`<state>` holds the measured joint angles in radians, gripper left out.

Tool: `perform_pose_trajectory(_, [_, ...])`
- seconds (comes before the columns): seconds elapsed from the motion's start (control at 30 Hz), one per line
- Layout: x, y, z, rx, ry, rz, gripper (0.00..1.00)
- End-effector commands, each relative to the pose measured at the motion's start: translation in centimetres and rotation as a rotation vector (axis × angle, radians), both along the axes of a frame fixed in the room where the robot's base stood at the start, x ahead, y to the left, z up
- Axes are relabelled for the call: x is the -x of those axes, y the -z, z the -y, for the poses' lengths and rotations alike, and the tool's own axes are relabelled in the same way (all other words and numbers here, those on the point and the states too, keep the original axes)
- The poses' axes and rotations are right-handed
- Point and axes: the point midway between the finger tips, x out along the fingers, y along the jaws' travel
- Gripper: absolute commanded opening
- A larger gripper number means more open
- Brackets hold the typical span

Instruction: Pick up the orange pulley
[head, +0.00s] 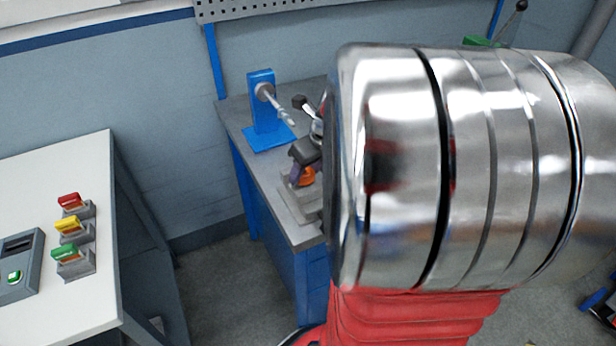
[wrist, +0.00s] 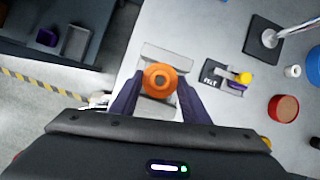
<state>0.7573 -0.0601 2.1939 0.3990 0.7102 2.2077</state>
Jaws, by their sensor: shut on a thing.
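The orange pulley (wrist: 160,79) is in the middle of the wrist view, a round piece with a hole at its centre. My gripper (wrist: 157,84) has its two dark purple fingers on either side of the pulley and is shut on it. A light grey stand or block (wrist: 167,54) lies under and around the pulley; whether they touch cannot be told. In the head view the orange pulley (head: 304,177) shows small beside my gripper (head: 302,160), on the blue-framed bench. My own arm hides much of that spot.
A blue stand with a metal rod (head: 264,105) is at the bench's back. In the wrist view, a small fixture (wrist: 222,78) with a yellow piece (wrist: 244,78), a red round container (wrist: 284,108) and a dark base with a rod (wrist: 264,40) lie to the right. A white table (head: 60,200) stands left.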

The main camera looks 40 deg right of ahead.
Motion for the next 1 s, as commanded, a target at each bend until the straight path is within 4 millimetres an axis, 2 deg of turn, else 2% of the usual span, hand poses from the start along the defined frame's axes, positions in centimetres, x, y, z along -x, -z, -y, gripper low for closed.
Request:
perform_pose_trajectory(0.2, [-0.1, -4.1, 0.1, 0.003, -0.001, 0.004, 0.18])
perform_pose_trajectory(0.4, [0.0, -6.6, 0.1, 0.001, 0.0, 0.002, 0.18])
perform_pose_trajectory(0.57, [0.0, -7.3, 0.0, 0.0, 0.001, 0.0, 0.18])
perform_pose_trajectory(1.0, [0.0, -7.3, 0.0, 0.0, 0.001, 0.0, 0.18])
